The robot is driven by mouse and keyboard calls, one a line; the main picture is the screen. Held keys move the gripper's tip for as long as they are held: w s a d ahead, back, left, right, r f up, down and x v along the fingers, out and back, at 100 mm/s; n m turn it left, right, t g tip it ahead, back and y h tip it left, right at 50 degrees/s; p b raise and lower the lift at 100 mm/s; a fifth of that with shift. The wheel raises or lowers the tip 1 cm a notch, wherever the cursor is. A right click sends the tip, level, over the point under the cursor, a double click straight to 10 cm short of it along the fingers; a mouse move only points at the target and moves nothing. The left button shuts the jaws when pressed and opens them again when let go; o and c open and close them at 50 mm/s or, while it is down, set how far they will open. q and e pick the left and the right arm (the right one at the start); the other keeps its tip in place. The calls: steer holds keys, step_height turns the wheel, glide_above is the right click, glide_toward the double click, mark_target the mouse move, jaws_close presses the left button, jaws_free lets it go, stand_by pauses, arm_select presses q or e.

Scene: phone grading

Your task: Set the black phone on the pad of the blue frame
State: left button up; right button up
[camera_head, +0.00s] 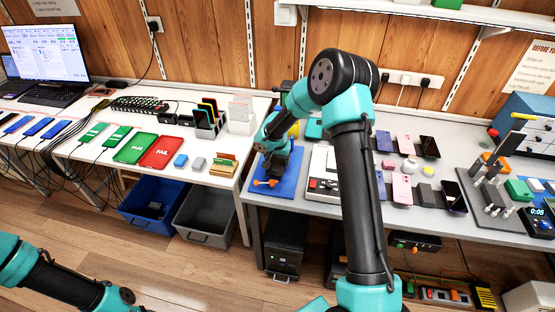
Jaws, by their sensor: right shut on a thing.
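My right arm reaches down at the middle to the blue frame (286,188), a flat blue base at the left end of the right-hand table. An orange part (265,183) sits on its front. My right gripper (274,165) is low over the frame, shut on a dark thing that looks like the black phone; gripper and arm hide most of it. The pad is hidden, and I cannot tell whether the phone touches it. My left arm shows at the bottom left; its gripper is out of view.
Right of the frame is a grey and white case (322,184). Phones in rows, including a dark one (453,196), and a grey stand (492,205) fill the right table. A gap separates it from the left table with red (161,152) and green trays.

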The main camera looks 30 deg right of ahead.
stand_by(0.8)
steer(key=o, duration=1.1)
steer(key=shift+r, duration=0.65)
steer(key=shift+r, duration=3.4)
